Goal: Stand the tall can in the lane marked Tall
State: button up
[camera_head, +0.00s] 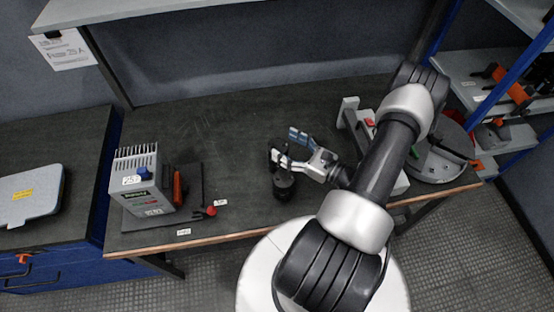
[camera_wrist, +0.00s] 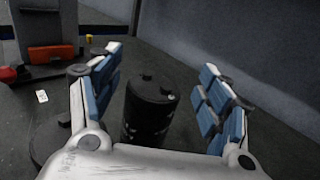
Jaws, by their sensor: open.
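A black cylindrical can (camera_wrist: 150,110) stands upright between the spread fingers of my gripper (camera_wrist: 160,100) in the wrist view. Its top shows two small terminals, and its lower part is hidden by my gripper's body. In the head view my gripper (camera_head: 280,150) is over the middle of the bench, open. A dark cylinder (camera_head: 284,186) stands just below it there. I cannot read any lane marked Tall in either view.
A grey device (camera_head: 146,180) with fins stands on a dark plate at the left of the bench, with a red knob (camera_head: 211,211) beside it. A grey fixture (camera_head: 350,115) stands behind my arm. The bench (camera_head: 215,120) is clear at the back middle.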

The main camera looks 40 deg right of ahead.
aim_at(270, 142)
notch_tip(270, 142, down, 2)
jog(key=shift+f, duration=0.15)
jog(key=shift+w+a+f+b, duration=0.1)
jog(key=shift+w+f+b, duration=0.15)
jog(key=shift+b, duration=0.1)
jog(key=shift+w+r, duration=0.15)
jog(key=shift+w, duration=0.2)
jog(key=b+x, duration=0.1)
jog(key=x, duration=0.4)
jog(key=shift+w+a, duration=0.1)
jog(key=shift+a, duration=0.1)
jog(key=shift+w, duration=0.5)
jog(key=shift+c, duration=0.3)
grip_shut()
